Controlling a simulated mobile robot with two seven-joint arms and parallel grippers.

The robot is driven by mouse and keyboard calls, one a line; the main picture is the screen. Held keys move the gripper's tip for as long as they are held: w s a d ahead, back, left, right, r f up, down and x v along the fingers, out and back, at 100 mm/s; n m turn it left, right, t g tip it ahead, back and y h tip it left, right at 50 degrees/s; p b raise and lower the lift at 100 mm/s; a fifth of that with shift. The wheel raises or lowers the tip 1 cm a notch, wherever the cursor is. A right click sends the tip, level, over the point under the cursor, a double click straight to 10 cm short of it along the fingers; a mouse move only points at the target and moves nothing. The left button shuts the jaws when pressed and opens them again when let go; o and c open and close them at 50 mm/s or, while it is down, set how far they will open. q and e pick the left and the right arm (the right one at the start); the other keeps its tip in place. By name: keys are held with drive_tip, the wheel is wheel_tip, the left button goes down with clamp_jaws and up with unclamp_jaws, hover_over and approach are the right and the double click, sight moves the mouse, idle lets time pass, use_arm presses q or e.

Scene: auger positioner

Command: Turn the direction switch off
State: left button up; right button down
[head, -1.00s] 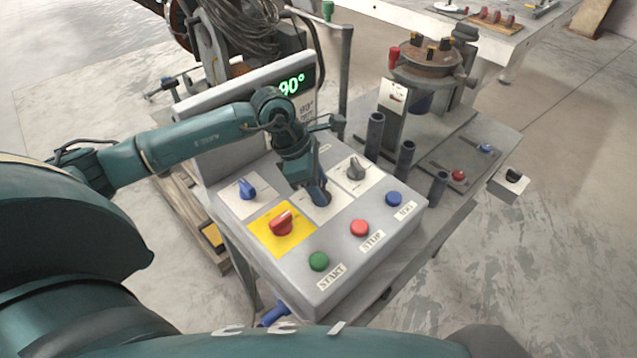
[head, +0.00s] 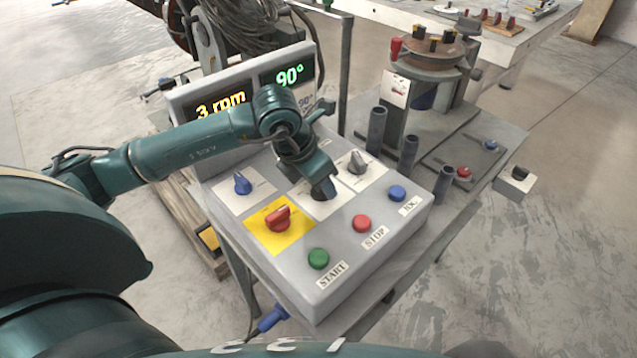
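The control box (head: 385,235) carries several knobs and buttons. A blue knob (head: 242,184) sits at its left, a red knob (head: 278,217) on a yellow plate, and a grey knob (head: 357,163) at the right. Between them is a white plate (head: 322,209) whose switch is mostly hidden by my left gripper (head: 322,192). The gripper points down right over that switch; I cannot tell whether its fingers grip it. The labels are too small to tell which is the direction switch. My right gripper is out of view.
Green (head: 318,258), red (head: 361,224) and blue (head: 397,193) buttons line the box's front. The display (head: 222,106) behind reads 3 rpm and 90°. Upright dark tubes (head: 376,130) and a round turntable (head: 430,52) stand to the right.

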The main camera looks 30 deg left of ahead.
use_arm(q)
drive_tip(key=shift+n, duration=0.5)
drive_tip(key=shift+y, duration=0.3)
drive_tip(key=o, duration=1)
drive_tip(key=b+v, duration=0.1)
drive_tip(key=v, duration=1.2)
drive_tip(key=shift+s, duration=0.1)
